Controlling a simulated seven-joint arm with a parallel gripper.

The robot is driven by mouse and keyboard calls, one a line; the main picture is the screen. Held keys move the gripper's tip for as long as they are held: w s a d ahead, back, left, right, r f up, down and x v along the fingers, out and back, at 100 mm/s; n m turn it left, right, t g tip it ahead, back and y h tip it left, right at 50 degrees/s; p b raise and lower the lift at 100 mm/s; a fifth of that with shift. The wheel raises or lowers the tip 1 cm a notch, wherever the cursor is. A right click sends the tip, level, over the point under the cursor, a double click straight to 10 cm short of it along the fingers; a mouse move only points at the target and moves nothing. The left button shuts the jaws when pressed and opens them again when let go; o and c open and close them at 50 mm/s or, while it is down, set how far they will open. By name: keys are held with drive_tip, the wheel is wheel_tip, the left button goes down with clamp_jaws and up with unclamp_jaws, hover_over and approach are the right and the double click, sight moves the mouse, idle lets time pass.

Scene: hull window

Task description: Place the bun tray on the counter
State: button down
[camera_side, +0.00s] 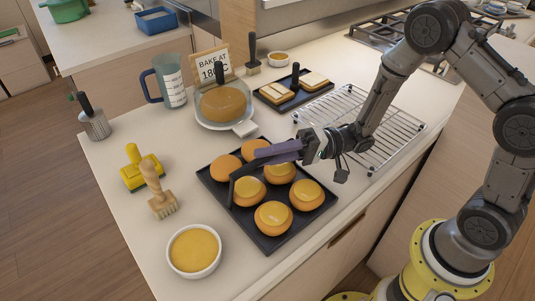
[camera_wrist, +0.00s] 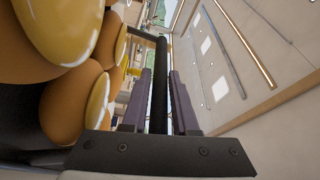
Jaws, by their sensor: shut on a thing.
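The bun tray (camera_side: 266,243) is dark and square, with several glazed round buns on it. It is at the front part of the pale counter (camera_side: 118,205) in the side view; whether it touches the counter or hovers slightly above is hard to tell. A black bar handle (camera_side: 234,183) rises over the tray. My gripper (camera_side: 258,158) reaches in from the right, its purple fingers shut on this handle. In the wrist view the handle (camera_wrist: 160,85) runs between the two fingers, with buns (camera_wrist: 70,105) close on the left.
A bowl of yellow glaze (camera_side: 194,250), a wooden brush (camera_side: 160,195) and a yellow tool (camera_side: 142,170) stand left of the tray. A glass-lidded dish (camera_side: 222,103) is behind; a wire rack (camera_side: 385,130) lies to the right. The counter's front edge is close.

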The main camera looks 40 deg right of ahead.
drive_tip(key=c, duration=1.1)
unclamp_jaws()
drive_tip(key=shift+f, duration=0.15)
drive_tip(key=shift+c, duration=0.2)
drive_tip(key=o, duration=0.5)
drive_tip(key=shift+c, duration=0.2)
